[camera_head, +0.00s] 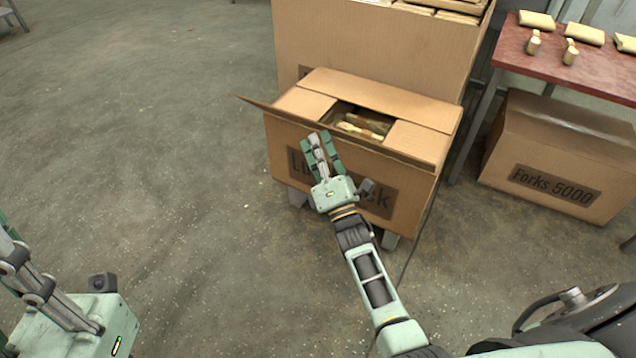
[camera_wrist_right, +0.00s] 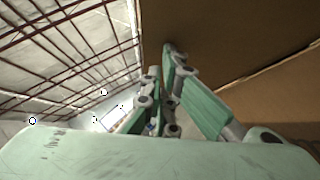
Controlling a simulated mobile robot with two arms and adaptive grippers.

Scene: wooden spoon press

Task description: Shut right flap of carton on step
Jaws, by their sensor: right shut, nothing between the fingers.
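The near long flap (camera_head: 262,104) stands outward, seen almost edge-on. My right gripper (camera_head: 318,142) is shut and empty at the carton's near side, by this flap. In the right wrist view, the fingers (camera_wrist_right: 168,85) are beside a dark cardboard surface (camera_wrist_right: 230,35); contact is unclear. My left gripper (camera_head: 28,268) is at lower left, its fingertips partly cut off.
A taller carton (camera_head: 385,45) stands behind. At right, a red-topped table (camera_head: 570,72) bears wooden pieces, with a closed carton (camera_head: 555,150) marked "Forks 5000" beneath it. The concrete floor (camera_head: 150,130) at left is clear.

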